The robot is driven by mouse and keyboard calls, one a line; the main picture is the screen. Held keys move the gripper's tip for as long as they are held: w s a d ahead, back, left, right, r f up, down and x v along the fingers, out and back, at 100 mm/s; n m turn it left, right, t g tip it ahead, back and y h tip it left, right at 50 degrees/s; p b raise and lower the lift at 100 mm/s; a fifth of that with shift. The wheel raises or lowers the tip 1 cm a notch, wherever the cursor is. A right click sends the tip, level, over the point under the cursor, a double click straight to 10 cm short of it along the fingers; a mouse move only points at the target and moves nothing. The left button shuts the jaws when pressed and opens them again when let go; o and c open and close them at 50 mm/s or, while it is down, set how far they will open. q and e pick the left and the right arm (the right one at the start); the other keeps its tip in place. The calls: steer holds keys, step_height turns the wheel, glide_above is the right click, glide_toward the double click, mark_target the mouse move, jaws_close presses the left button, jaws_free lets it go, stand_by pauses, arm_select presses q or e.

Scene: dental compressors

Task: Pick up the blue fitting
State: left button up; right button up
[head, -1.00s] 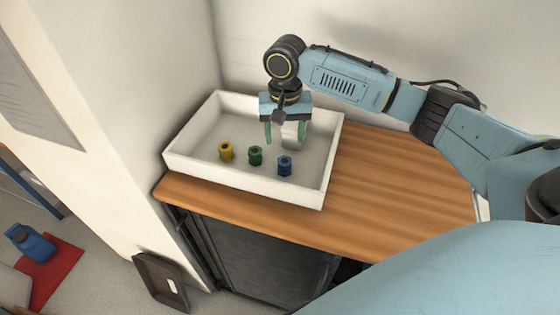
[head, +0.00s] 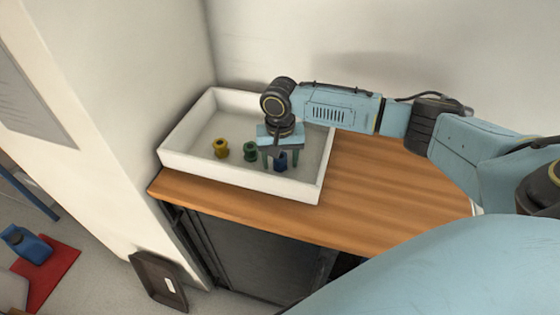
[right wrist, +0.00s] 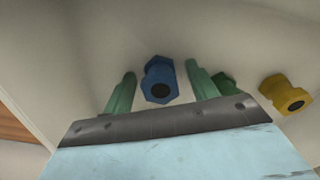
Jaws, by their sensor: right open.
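The blue fitting (head: 281,163) stands in the white tray, the rightmost of the fittings in the head view, partly hidden by my right gripper. In the right wrist view the blue fitting (right wrist: 159,80) shows between the two green fingers, with a gap on each side. My right gripper (head: 281,160) is open and points down over it; it also shows in the right wrist view (right wrist: 161,82). The white tray (head: 235,178) sits on the wooden counter. My left gripper is not in view.
A green fitting (head: 250,151) stands just left of my right gripper, close to one finger. A yellow fitting (head: 221,148) stands farther left. The tray has low walls. The wooden counter (head: 385,195) is clear to the right.

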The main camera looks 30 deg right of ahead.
steer(key=c, duration=1.1)
steer(key=shift+c, duration=0.2)
steer(key=shift+r, duration=0.15)
